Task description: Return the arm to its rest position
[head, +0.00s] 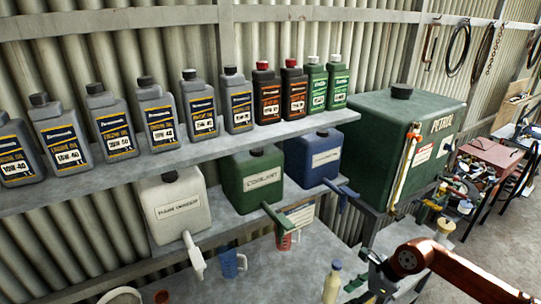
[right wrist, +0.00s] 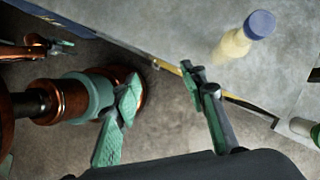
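My right arm (head: 455,272) is copper coloured and comes in from the lower right in the head view. Its gripper (head: 362,272) is over the front of the lower bench, to the right of a pale yellow bottle. In the right wrist view the two green and dark fingers of this right gripper (right wrist: 160,80) are spread apart, with only floor and bench edge visible between them. My left gripper (right wrist: 62,45) shows small at the upper left of the right wrist view; its finger opening is too small to judge. The left arm is not seen in the head view.
The yellow bottle (right wrist: 234,42) with a blue cap stands on the bench (right wrist: 150,22). A shelf (head: 105,175) holds several oil bottles. White (head: 178,205), green (head: 253,180) and blue (head: 315,160) containers sit below. A green petrol tank (head: 385,125) stands right. Open floor (head: 495,240) lies at right.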

